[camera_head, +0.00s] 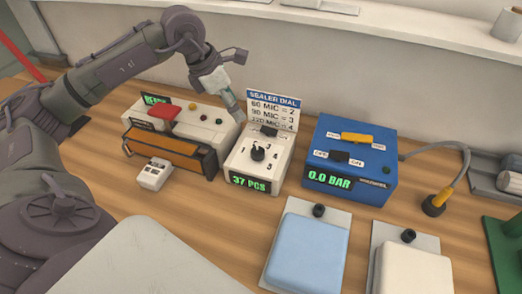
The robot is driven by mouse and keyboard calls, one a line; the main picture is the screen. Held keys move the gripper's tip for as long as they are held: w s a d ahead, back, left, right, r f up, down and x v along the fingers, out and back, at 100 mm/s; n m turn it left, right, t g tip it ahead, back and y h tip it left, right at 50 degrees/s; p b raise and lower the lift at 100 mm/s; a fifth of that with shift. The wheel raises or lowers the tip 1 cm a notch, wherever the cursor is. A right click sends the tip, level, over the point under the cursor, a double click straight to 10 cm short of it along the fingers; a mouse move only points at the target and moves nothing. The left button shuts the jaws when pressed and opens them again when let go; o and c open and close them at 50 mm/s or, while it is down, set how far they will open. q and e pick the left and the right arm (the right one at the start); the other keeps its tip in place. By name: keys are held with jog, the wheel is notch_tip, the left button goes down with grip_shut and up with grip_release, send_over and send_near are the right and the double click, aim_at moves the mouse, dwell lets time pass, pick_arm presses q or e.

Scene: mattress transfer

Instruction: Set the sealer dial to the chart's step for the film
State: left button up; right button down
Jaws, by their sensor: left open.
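The black dial (258,153) sits on top of a small white box (243,170) with numbers around it; I cannot tell which number it points to. The box's green display reads 37 PCS. Behind the dial, the chart (273,110) is headed SEALER DIAL and appears to read 60 MIC = 2, 90 MIC = 3, 120 MIC = 4. My left gripper (238,113) is open, pointing down, above and left of the dial, near the chart's left edge and apart from the dial. My right gripper is out of view. I cannot make out which thing is the film.
A white and orange machine (172,148) with a red-topped part stands left of the dial box, a small white device (153,174) before it. A blue box (350,188) reading 0.0 BAR stands right. Blue (307,255) and cream (412,272) pads lie in front.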

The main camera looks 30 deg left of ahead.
aim_at(257, 150)
pick_arm(q)
jog(key=x, duration=0.6)
jog(key=b+x, duration=0.1)
jog(key=x, duration=0.5)
jog(key=s+a+x, duration=0.1)
jog(key=x, duration=0.5)
jog(key=shift+d+f, duration=0.1)
jog(key=shift+f, duration=0.45)
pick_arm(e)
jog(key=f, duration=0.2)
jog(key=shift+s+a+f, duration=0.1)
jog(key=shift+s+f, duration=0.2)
